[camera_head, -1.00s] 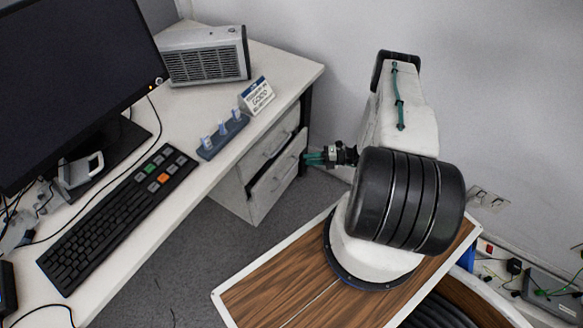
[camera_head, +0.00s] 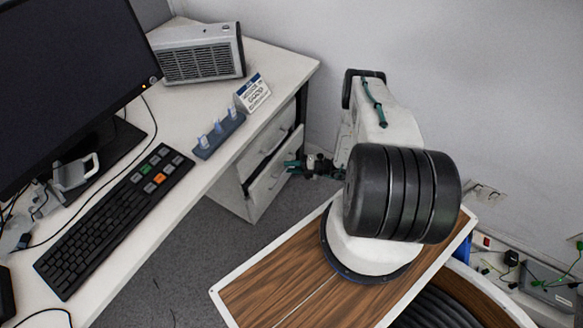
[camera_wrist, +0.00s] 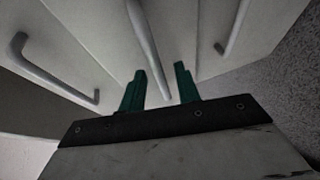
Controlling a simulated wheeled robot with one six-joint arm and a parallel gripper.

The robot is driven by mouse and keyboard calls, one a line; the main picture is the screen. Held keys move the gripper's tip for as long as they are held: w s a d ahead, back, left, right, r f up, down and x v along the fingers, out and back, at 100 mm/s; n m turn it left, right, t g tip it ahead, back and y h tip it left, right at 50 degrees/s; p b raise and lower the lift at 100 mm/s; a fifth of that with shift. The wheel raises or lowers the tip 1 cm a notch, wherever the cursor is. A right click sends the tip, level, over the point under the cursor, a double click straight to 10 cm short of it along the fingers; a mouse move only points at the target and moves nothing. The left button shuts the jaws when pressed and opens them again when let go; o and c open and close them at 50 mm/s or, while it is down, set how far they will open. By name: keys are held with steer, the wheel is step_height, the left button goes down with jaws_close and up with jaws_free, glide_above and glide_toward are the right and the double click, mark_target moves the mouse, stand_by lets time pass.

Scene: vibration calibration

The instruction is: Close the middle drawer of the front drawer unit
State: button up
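The front drawer unit (camera_head: 234,194) stands under the right end of the desk. Two drawer fronts with bar handles show there, and the lower one (camera_head: 272,187), which I take as the middle drawer, appears to stand out a little from the one above. My gripper (camera_head: 291,166) is at this lower front, its green fingers pointing left at it. In the wrist view, the fingers (camera_wrist: 159,88) are apart with nothing held between them. A bar handle (camera_wrist: 148,48) lies ahead of them, its end appearing in the finger gap. Contact cannot be told.
More handles show at the left (camera_wrist: 50,75) and right (camera_wrist: 232,28) of the wrist view. The desk (camera_head: 150,225) carries a monitor (camera_head: 70,80), keyboard (camera_head: 115,220), grey heater-like box (camera_head: 200,62), sign and blue holder (camera_head: 220,135). Grey floor is clear left of my base.

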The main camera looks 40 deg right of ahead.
mark_target(281, 162)
jaws_close()
steer(key=shift+w+a, duration=0.25)
steer(key=shift+w, duration=0.5)
steer(key=shift+w+a, duration=0.3)
steer(key=shift+w, duration=0.4)
steer(key=shift+w+a, duration=0.25)
steer(key=shift+w, duration=0.5)
jaws_free()
steer(key=shift+a, duration=0.15)
steer(key=v, duration=0.8)
steer(key=shift+w, duration=0.1)
